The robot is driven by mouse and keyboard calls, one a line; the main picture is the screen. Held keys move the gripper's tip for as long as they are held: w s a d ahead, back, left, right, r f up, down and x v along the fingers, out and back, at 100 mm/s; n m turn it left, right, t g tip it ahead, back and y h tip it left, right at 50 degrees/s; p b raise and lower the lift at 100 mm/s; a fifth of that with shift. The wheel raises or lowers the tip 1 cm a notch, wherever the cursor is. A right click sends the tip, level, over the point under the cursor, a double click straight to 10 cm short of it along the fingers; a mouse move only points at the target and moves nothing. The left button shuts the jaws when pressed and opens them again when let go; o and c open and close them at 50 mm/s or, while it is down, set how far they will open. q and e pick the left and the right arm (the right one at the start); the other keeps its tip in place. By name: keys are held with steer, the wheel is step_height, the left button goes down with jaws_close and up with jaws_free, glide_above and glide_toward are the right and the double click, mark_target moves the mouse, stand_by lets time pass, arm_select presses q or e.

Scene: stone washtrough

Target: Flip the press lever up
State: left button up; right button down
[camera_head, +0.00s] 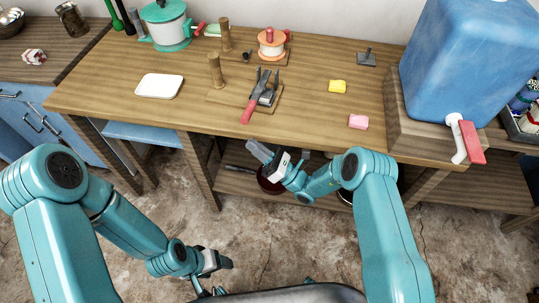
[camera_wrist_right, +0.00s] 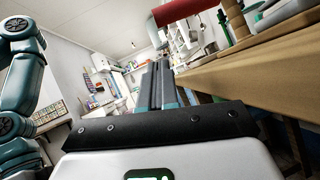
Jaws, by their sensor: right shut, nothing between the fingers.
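The press (camera_head: 266,94) stands on a small wooden board near the front of the table. Its lever has a red handle (camera_head: 247,112) that points down toward the table's front edge. The red handle also shows at the top of the right wrist view (camera_wrist_right: 182,14). My right gripper (camera_head: 254,148) is in front of the table edge, below and apart from the handle. Its fingers are shut together with nothing between them, as the right wrist view (camera_wrist_right: 157,84) also shows. My left gripper (camera_head: 222,262) hangs low over the floor, far from the press; its opening is unclear.
Wooden posts (camera_head: 215,71) stand just left of the press, with a white tray (camera_head: 159,86) beyond. A blue water container (camera_head: 459,65) stands at far right. Shelves lie under the table.

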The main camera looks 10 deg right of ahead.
steer(key=shift+w+a+r+p, duration=0.1)
steer(key=shift+w+r+p, duration=0.15)
steer(key=shift+r, duration=0.45)
steer(key=shift+w+a+r+p, duration=0.15)
steer(key=shift+w+r+p, duration=0.1)
steer(key=shift+r, duration=0.4)
steer(key=shift+w+a+r+p, duration=0.15)
steer(key=shift+w+r, duration=0.1)
steer(key=shift+r, duration=0.45)
steer(key=shift+r, duration=0.15)
